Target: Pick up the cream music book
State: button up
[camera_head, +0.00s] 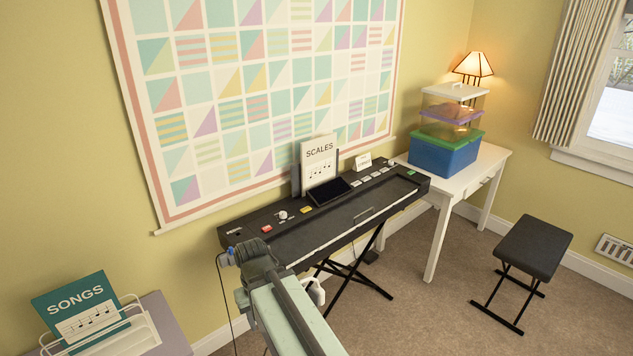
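A cream music book (319,163) marked "SCALES", with printed notes, stands upright at the back of the black keyboard (330,232), against a dark rest. A dark tablet-like panel (328,191) lies just in front of its foot. My arm (275,295) reaches up from the bottom middle, with its upper end near the keyboard's front left edge, well apart from the book. I cannot make out the fingers of my gripper; a pale piece (315,291) beside the arm may be part of it.
A teal "SONGS" book (82,308) stands in a white wire rack (137,327) at lower left. A white table (492,158) at right bears a blue box (443,157) and a lamp (474,66). A black stool (535,250) stands on open carpet at right.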

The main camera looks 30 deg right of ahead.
aim_at(318, 156)
jog(key=u, duration=3.95)
jog(key=k, duration=2.75)
jog(key=z, duration=1.45)
jog(key=i, duration=0.95)
